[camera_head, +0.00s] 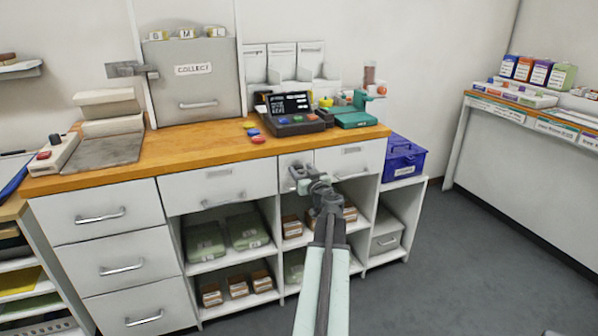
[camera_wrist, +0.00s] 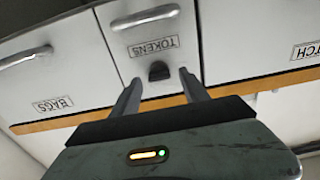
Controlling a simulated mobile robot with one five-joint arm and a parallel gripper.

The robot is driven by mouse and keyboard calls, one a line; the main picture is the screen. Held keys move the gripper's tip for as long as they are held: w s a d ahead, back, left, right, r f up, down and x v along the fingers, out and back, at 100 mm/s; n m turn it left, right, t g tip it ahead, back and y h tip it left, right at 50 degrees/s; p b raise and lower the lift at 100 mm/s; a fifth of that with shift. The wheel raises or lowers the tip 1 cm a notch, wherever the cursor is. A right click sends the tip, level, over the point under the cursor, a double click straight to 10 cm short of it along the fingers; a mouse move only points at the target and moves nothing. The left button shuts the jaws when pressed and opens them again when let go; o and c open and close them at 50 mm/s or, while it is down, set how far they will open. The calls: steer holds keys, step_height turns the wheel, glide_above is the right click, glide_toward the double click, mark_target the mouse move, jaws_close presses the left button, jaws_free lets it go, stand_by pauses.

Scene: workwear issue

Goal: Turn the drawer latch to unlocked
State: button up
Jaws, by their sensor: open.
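The drawer latch (camera_wrist: 158,71) is a small dark knob on the white front of the narrow drawer labelled TOKENS (camera_wrist: 122,62). The wrist view is upside down, so the label reads inverted. My gripper (camera_wrist: 160,78) is open, with one finger on each side of the latch in that view. Whether the fingers touch it, and how far off they are, I cannot tell. In the head view my gripper (camera_head: 298,178) is in front of the narrow drawer (camera_head: 290,159) under the counter and covers much of its front. The latch cannot be made out there.
A BAGS drawer (camera_wrist: 45,85) and another wide drawer (camera_wrist: 255,40) flank it. The wooden counter (camera_head: 195,152) above carries a COLLECT bin (camera_head: 197,90) and a till (camera_head: 292,112). Open shelves below hold green packs (camera_head: 248,229) and boxes. Clear grey floor (camera_head: 470,255) lies to the right.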

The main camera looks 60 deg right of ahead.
steer(key=shift+w+d, duration=0.45)
steer(key=shift+w, duration=0.15)
steer(key=shift+c, duration=0.3)
